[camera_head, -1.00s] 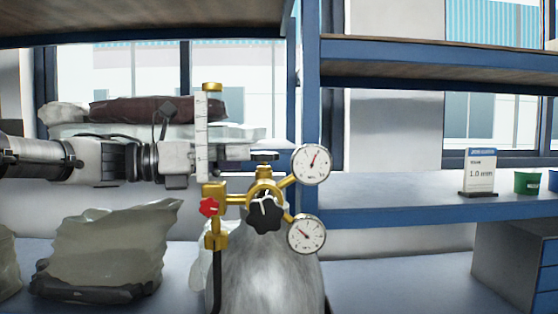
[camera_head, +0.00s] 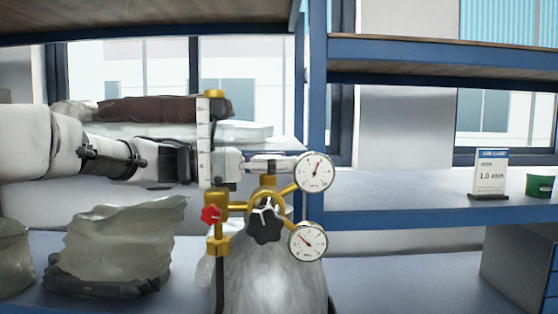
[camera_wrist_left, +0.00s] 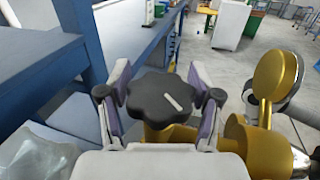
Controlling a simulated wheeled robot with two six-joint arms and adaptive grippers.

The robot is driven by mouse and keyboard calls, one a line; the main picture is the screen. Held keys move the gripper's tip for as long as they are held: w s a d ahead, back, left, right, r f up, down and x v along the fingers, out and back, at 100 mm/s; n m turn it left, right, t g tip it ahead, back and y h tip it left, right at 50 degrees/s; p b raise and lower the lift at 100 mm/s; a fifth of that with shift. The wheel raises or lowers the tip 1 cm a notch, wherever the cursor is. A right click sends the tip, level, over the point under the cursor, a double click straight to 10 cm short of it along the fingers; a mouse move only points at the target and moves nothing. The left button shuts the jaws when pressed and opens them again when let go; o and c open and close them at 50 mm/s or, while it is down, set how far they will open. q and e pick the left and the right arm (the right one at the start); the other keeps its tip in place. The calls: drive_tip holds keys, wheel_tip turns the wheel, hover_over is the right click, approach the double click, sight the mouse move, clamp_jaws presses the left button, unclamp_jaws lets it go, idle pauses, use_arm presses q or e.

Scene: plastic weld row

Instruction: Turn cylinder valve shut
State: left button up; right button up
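The cylinder valve's black lobed handwheel (camera_wrist_left: 162,97), with a white mark on its top, sits between the two fingers of my left gripper (camera_wrist_left: 160,90) in the left wrist view. The fingers stand spread on either side of it; I cannot tell whether they touch it. In the head view my left gripper (camera_head: 272,164) reaches in from the left at the top of the brass valve (camera_head: 266,183), and its fingers hide the handwheel. The grey cylinder (camera_head: 268,280) stands upright below. My right gripper is not in view.
Two gauges (camera_head: 314,171) (camera_head: 307,241), a black regulator knob (camera_head: 264,225) and a red knob (camera_head: 211,214) crowd the valve. Blue shelving (camera_head: 430,212) stands behind; wrapped bags (camera_head: 115,245) lie at left.

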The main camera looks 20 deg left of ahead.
use_arm(q)
drive_tip(key=c, duration=0.6)
drive_tip(key=shift+d, duration=0.1)
drive_tip(key=shift+f+m+g, duration=0.1)
drive_tip(key=shift+m+g, duration=0.2)
drive_tip(key=shift+g, duration=0.1)
drive_tip(key=m+g, duration=0.1)
drive_tip(key=g+h, duration=0.1)
drive_tip(key=shift+s+d+m+g+h+b, duration=0.1)
drive_tip(key=shift+d+m+g+h+b, duration=0.05)
drive_tip(key=shift+m+g+h+b, duration=0.2)
drive_tip(key=shift+s+m+g+h, duration=0.15)
drive_tip(key=shift+m+g+h, duration=0.1)
drive_tip(key=shift+m+g, duration=0.75)
drive_tip(key=g, duration=0.1)
drive_tip(key=m+g, duration=0.2)
drive_tip(key=g, duration=0.1)
drive_tip(key=shift+s+d+p, duration=0.1)
drive_tip(key=shift+s+p, duration=0.15)
drive_tip(key=shift+p, duration=0.15)
drive_tip(key=shift+s+m+g+p, duration=0.2)
drive_tip(key=shift+m+g+p, duration=0.2)
drive_tip(key=shift+m+g, duration=0.55)
drive_tip(key=shift+s+m+g+p, duration=0.15)
drive_tip(key=shift+m+g+p, duration=0.3)
drive_tip(key=shift+g, duration=0.75)
